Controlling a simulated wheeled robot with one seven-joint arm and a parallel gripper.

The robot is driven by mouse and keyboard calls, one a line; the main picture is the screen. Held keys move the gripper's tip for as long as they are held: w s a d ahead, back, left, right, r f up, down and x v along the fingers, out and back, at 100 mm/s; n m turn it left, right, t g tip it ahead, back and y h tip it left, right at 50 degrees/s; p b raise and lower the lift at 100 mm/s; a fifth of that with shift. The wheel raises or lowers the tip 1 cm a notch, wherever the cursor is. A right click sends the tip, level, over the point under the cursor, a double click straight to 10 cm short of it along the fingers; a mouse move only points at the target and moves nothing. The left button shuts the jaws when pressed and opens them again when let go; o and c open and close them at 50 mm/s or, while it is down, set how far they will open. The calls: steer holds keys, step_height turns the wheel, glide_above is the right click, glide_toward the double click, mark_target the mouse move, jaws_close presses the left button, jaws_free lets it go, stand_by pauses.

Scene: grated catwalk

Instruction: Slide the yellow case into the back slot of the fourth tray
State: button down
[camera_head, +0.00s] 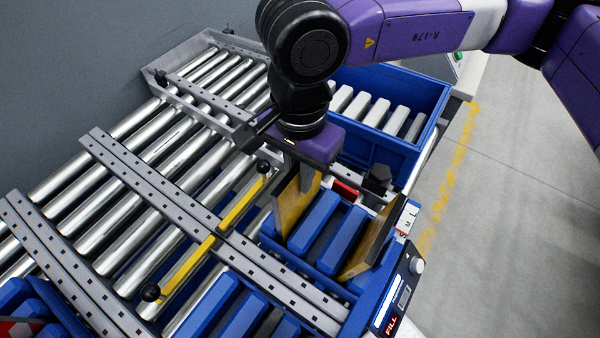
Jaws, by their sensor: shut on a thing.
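My gripper (301,166) points down over a blue tray (329,285) beside the rollers. Its jaws are shut on an upright yellow case (296,208), whose upper end is partly hidden by the gripper. The case's lower end reaches down to the tray's left side, next to blue ribs (322,216); I cannot tell whether it is inside a slot. A similar tan-yellow panel (368,243) leans at the tray's right side. Which tray counts as the fourth is not clear from this view.
A yellow bar with black knobs (213,239) crosses the steel rollers (135,220). A blue bin (372,152) with pale bars stands behind. More blue trays show at the bottom. A control panel with a knob (416,265) stands right of the tray. The floor at right is clear.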

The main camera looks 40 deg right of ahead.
steer(key=shift+f+b, duration=1.45)
steer(key=shift+b, duration=0.1)
steer(key=c, duration=1)
jaws_free()
steer(key=shift+o, duration=0.2)
steer(key=shift+r+p, duration=1.6)
steer(key=shift+r, duration=2.45)
